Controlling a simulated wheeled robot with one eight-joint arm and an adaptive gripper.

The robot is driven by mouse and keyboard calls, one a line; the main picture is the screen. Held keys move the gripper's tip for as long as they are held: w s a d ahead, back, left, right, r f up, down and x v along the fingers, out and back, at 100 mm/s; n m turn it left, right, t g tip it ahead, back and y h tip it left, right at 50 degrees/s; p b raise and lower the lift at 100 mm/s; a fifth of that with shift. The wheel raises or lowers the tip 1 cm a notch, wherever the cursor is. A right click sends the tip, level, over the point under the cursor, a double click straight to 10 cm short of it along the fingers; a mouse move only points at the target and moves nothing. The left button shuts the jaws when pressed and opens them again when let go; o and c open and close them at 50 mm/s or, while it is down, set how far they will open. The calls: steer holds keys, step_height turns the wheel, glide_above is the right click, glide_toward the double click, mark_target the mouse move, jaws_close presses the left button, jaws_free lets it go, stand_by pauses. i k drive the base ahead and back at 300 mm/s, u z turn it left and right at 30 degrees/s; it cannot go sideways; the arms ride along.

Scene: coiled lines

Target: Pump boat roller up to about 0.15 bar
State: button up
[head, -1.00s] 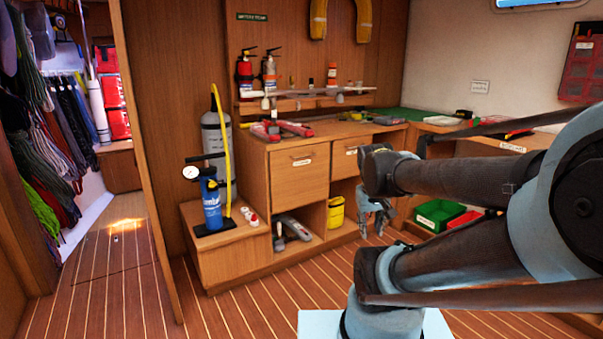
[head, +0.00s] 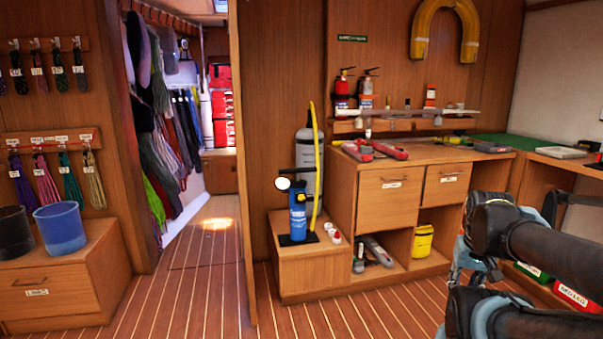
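A blue hand pump (head: 297,219) stands upright on a low wooden step left of the workbench. It has a black T-handle on top and a round white gauge (head: 282,183) at its upper left. A yellow hose (head: 315,160) rises beside it in a tall loop. A grey cylinder (head: 306,148) with a white label stands upright behind the pump; I cannot tell whether it is the boat roller. The gauge reading is too small to read. My gripper (head: 470,262) is at the right, partly hidden behind my arm, well away from the pump. Its fingers do not show clearly.
The workbench (head: 400,158) holds red tools. A yellow container (head: 422,241) sits in its lower shelf. Two buckets, one blue (head: 60,228), stand on a left cabinet (head: 55,283). Coiled lines hang above. The plank floor (head: 340,318) before the step is clear.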

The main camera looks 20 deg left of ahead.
mark_target(312, 168)
steer(key=k, duration=0.55)
steer(key=u, duration=0.8)
steer(key=i, duration=2)
steer(key=z, duration=0.8)
